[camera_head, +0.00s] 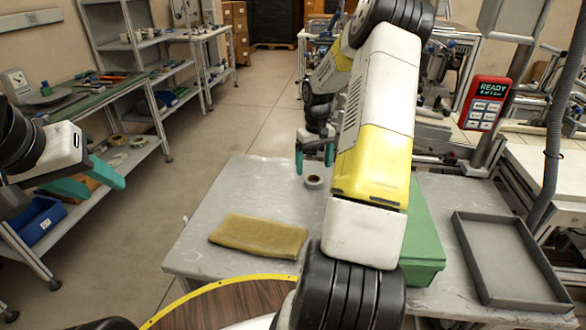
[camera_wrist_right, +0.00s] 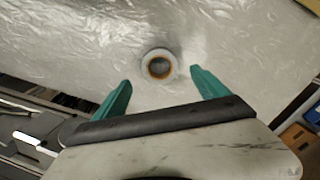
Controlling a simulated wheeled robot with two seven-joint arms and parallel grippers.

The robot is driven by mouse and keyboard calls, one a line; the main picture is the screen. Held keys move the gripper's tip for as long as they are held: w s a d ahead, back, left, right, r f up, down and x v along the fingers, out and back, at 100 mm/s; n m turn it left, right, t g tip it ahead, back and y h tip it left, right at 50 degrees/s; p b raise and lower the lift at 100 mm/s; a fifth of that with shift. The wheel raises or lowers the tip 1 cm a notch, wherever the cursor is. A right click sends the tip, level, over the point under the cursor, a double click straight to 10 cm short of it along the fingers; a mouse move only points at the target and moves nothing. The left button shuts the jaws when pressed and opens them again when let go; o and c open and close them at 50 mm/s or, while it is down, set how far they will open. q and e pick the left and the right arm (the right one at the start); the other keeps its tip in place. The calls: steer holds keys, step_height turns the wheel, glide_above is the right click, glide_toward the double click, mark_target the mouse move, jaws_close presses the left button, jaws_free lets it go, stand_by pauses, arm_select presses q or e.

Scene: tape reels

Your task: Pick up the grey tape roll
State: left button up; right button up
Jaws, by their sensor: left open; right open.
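The grey tape roll (camera_head: 313,181) lies flat on the grey table (camera_head: 200,245), towards its far edge. In the right wrist view the tape roll (camera_wrist_right: 159,65) shows a pale rim and a brown inner ring. My right gripper (camera_head: 315,155) is open and empty above the table, just beyond and over the roll. In the right wrist view its teal fingertips (camera_wrist_right: 160,78) stand apart on either side of the roll, with no contact visible. My left gripper (camera_head: 108,178) is open and empty at the far left, away from the table.
A folded yellow-brown cloth (camera_head: 258,236) lies at the table's front. A green box (camera_head: 425,240) stands behind my right arm, partly hidden. An empty grey tray (camera_head: 510,262) is at the right. A red keypad device (camera_head: 485,103) is mounted above. The table's left part is clear.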

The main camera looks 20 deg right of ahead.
mark_target(314, 175)
steer(key=f, duration=0.4)
steer(key=shift+s+f, duration=0.25)
steer(key=shift+f, duration=0.15)
steer(key=c, duration=1.5)
